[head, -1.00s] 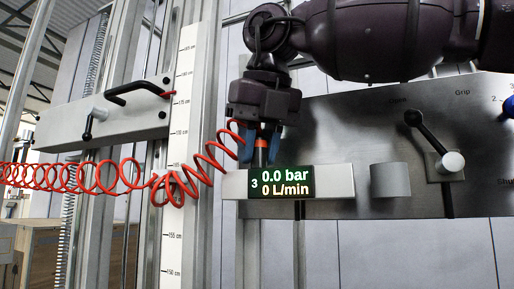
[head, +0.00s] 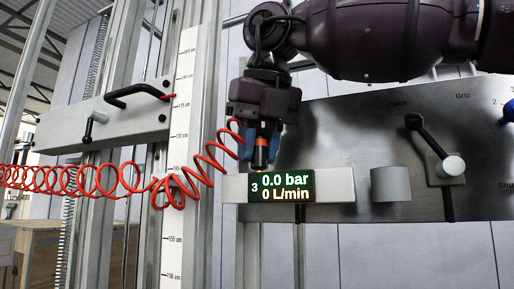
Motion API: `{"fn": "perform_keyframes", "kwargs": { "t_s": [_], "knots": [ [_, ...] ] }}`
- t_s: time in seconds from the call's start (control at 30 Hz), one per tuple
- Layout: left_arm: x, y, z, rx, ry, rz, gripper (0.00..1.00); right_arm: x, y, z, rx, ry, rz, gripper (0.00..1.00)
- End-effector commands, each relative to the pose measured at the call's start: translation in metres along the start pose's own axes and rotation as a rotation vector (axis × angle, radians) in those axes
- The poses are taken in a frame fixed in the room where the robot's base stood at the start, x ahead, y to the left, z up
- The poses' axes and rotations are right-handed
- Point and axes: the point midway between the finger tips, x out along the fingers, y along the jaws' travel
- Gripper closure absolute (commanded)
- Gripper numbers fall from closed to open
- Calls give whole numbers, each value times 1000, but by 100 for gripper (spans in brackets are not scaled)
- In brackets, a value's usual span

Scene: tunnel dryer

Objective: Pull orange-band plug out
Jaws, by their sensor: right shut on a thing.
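The plug (head: 261,155) is dark with an orange band near its top. It stands upright just above the grey block with the display marked 3 (head: 335,188). A small brass-coloured tip shows under its dark body, at the block's top edge. I cannot tell whether the tip is fully clear of the socket. My right gripper (head: 261,145) comes down from above, its blue fingers shut on the plug from both sides. The red coiled hose (head: 188,180) runs up to the gripper at the plug. My left gripper is out of view.
The display (head: 282,187) reads 0.0 bar and 0 L/min. A grey cylinder (head: 390,184) and a black lever with a pale knob (head: 436,145) sit on the metal panel to the right. A scale post (head: 182,120) and a beam with a black handle (head: 105,115) stand left.

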Motion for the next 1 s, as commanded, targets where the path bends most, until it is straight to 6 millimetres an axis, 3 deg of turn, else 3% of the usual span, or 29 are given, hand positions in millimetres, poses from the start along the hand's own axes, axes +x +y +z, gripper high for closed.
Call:
{"fn": "perform_keyframes", "kwargs": {
  "t_s": [1.0],
  "knots": [
    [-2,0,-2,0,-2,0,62,-6,0,2,0,1,0,100]
  ]
}}
